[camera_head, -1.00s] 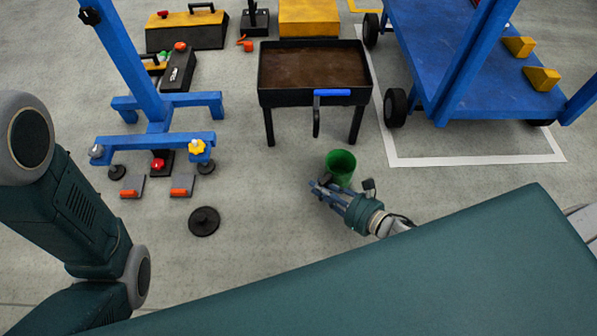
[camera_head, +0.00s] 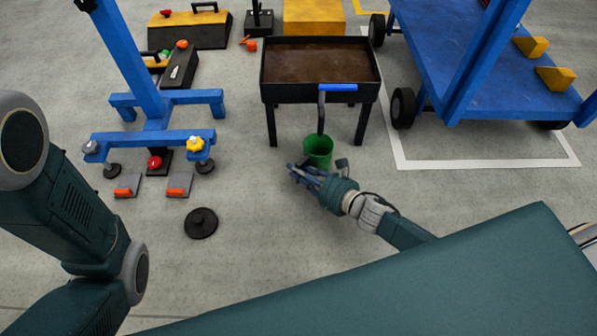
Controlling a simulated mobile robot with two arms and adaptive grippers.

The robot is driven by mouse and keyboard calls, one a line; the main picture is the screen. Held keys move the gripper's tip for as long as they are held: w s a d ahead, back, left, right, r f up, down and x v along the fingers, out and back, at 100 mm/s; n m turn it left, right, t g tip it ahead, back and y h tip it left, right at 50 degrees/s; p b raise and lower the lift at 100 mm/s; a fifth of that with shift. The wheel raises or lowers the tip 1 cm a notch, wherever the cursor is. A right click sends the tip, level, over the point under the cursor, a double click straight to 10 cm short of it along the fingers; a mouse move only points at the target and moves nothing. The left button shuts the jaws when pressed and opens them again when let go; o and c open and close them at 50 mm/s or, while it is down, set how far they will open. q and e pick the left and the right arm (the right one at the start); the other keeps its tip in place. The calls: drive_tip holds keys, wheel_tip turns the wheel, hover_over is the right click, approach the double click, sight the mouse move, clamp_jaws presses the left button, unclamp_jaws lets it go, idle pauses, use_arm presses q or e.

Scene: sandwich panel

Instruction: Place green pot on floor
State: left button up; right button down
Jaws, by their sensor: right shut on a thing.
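The green pot (camera_head: 318,149) is a small open bucket, seen from above, just in front of the dark tray table. My right gripper (camera_head: 303,171) is at the pot's near side, shut on it; the fingers partly cover the pot's lower part. I cannot tell whether the pot's base touches the grey floor (camera_head: 270,225). My left arm shows at the left edge, but its gripper is out of view.
The black tray table (camera_head: 320,90) with brown filling stands behind the pot, a blue-handled tool (camera_head: 338,88) hanging at its front. A blue stand (camera_head: 155,140) is left, a blue cart (camera_head: 470,80) right. A black disc (camera_head: 201,223) lies on open floor.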

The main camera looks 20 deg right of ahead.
drive_tip(key=shift+r, duration=0.15)
drive_tip(key=c, duration=1.6)
unclamp_jaws()
drive_tip(key=shift+f, duration=0.2)
drive_tip(key=shift+r, duration=0.2)
drive_tip(key=p+v, duration=0.5)
drive_tip(key=v, duration=0.4)
drive_tip(key=shift+s+d+r, duration=0.1)
drive_tip(key=shift+s+r, duration=0.05)
drive_tip(key=shift+s+d+r, duration=0.15)
drive_tip(key=shift+s+d, duration=0.1)
drive_tip(key=shift+s, duration=0.25)
drive_tip(key=shift+s+d+r+p, duration=0.1)
drive_tip(key=shift+s+d+p, duration=0.25)
drive_tip(key=shift+s, duration=0.2)
